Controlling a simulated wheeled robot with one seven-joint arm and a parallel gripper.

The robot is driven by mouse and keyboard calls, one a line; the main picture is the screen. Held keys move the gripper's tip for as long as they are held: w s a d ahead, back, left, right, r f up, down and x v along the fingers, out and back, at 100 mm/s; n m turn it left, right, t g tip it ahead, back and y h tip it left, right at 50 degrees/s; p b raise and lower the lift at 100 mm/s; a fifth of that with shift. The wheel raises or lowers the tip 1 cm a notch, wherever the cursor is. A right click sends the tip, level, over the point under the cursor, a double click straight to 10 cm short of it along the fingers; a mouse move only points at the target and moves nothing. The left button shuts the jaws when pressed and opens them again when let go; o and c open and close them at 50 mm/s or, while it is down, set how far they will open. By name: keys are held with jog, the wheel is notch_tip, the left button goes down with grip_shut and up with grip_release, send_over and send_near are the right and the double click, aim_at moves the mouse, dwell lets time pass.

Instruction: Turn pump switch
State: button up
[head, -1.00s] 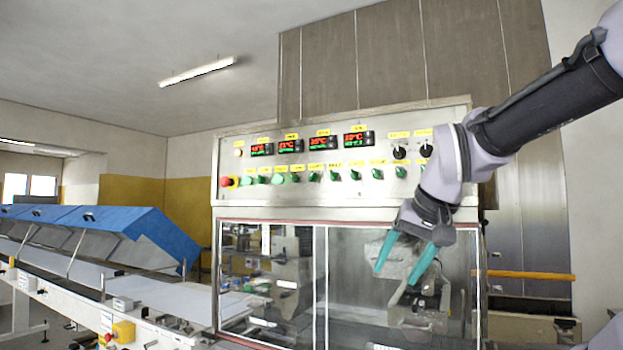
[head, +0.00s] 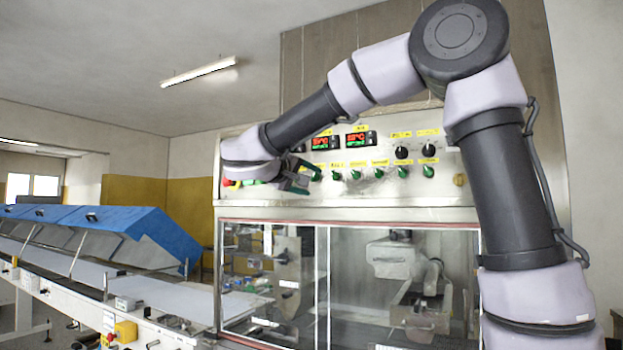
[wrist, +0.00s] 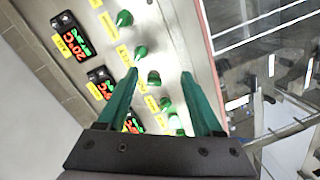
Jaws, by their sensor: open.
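The control panel (head: 450,190) carries a row of green switches under yellow labels, too small to read, so I cannot tell which is the pump switch. Green switches right of my gripper include one at the near end (head: 336,175) and one at the far right (head: 428,171). My gripper (head: 311,181) is open in front of the panel's left-middle part, and my wrist hides the switches further left. In the wrist view its two teal fingers (wrist: 159,73) point along the row, with a green switch (wrist: 153,78) seen between the tips. Contact cannot be told.
Red-and-green displays (head: 359,140) sit above the row, with two black knobs (head: 402,152) at right. A red stop button (head: 228,182) is at the left end. Below are glass doors (head: 400,300). A conveyor with blue covers (head: 120,225) runs off left.

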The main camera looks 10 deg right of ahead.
aim_at(313, 177)
jog(key=w+a+r+t, duration=0.2)
jog(key=a, duration=0.2)
jog(key=x, duration=1)
jog(key=shift+s+d+f, duration=0.1)
jog(key=shift+d+f, duration=0.05)
jog(key=shift+d, duration=0.15)
grip_shut()
